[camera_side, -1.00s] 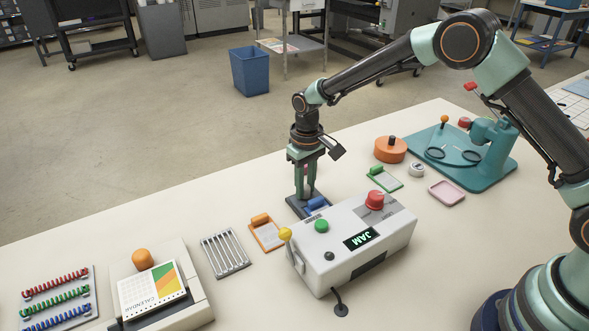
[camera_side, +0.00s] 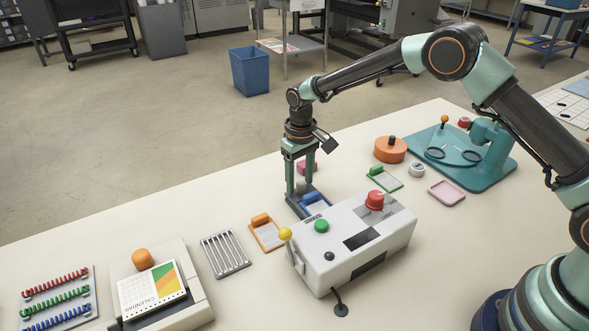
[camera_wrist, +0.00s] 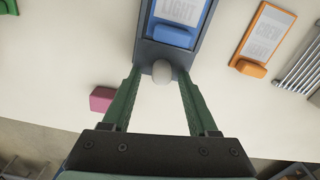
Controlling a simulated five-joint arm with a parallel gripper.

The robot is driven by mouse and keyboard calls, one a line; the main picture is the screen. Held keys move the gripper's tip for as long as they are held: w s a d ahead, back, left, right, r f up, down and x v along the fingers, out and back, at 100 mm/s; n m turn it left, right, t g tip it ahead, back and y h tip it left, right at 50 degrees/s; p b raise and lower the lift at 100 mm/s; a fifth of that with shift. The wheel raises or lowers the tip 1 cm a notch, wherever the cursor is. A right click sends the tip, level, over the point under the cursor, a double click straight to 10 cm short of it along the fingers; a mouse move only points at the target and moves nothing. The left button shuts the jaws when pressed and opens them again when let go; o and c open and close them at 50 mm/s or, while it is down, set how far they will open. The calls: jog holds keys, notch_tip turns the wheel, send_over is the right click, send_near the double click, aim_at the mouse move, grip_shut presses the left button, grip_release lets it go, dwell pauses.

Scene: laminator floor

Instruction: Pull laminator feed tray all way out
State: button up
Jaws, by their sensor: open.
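The white laminator (camera_side: 345,245) stands on the table with a red knob, a green button and a dark display. Its dark grey feed tray (camera_side: 293,204) sticks out at the laminator's back side, carrying a sheet with a blue clip (camera_side: 313,200). In the wrist view the tray's end (camera_wrist: 150,53) is at the top centre, with a pale rounded knob (camera_wrist: 162,72) on it. My gripper (camera_side: 301,188) is open and low over the tray's outer end. In the wrist view its fingers (camera_wrist: 160,82) stand on either side of the knob, apart from each other.
A pink block (camera_side: 307,167) lies just behind my gripper. An orange-clip board (camera_side: 266,232) and a metal rack (camera_side: 225,252) lie left of the tray. A green-clip board (camera_side: 384,179) and an orange round thing (camera_side: 390,149) lie right. The table behind the tray is mostly clear.

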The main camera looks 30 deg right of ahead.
jog(key=shift+r, duration=0.15)
notch_tip(320, 180, up, 12)
dwell(0.4)
jog(key=s+d+r+t, duration=0.3)
jog(key=s+d+r, duration=0.4)
jog(key=s+r, duration=0.4)
jog(key=s+d+m+t, duration=0.1)
jog(key=s+d, duration=0.4)
jog(key=s, duration=0.7)
jog(key=shift+s+f+m+t, duration=0.3)
jog(key=shift+f+m+t, duration=0.1)
jog(key=shift+t, duration=0.4)
